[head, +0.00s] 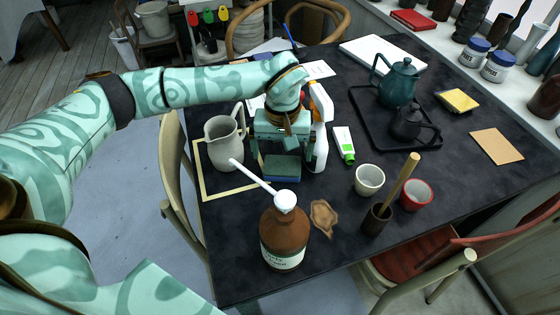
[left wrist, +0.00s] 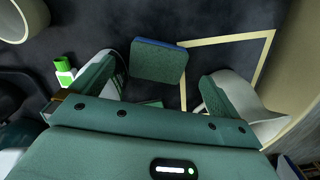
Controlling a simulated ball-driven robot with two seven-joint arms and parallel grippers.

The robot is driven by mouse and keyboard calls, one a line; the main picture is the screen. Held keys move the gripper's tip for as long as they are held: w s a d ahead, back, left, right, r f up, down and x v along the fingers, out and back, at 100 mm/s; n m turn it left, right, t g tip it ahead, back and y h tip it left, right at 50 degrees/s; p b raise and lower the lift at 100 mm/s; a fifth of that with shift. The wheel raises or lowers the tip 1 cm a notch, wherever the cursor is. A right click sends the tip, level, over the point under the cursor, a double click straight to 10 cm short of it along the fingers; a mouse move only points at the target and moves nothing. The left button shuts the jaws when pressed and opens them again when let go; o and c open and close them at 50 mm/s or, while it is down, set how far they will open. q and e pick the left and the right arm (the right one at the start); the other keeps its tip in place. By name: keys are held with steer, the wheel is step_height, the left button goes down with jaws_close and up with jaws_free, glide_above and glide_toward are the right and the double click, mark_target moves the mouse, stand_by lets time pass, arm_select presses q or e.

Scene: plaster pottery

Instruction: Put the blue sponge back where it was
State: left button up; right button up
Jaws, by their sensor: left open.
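The blue sponge (head: 283,168) has a dark green top and a blue side. It lies on the dark table just in front of my left gripper (head: 282,147). In the left wrist view the sponge (left wrist: 158,62) shows beyond and between the two spread fingers, with its edge over a corner of a cream square outline (left wrist: 228,38). My left gripper is open and empty. The outline (head: 232,191) also shows in the head view, partly hidden by a jug and my gripper. My right gripper is not in view.
A grey jug (head: 222,143) stands left of my gripper, and a white spray bottle (head: 320,140) close on its right. A green-capped tube (head: 344,144) lies to the right.

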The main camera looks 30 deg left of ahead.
mark_target(282, 171)
arm_select(q)
step_height(282, 171, up, 4)
steer(key=shift+r+p, duration=0.15)
steer(key=shift+p, duration=0.35)
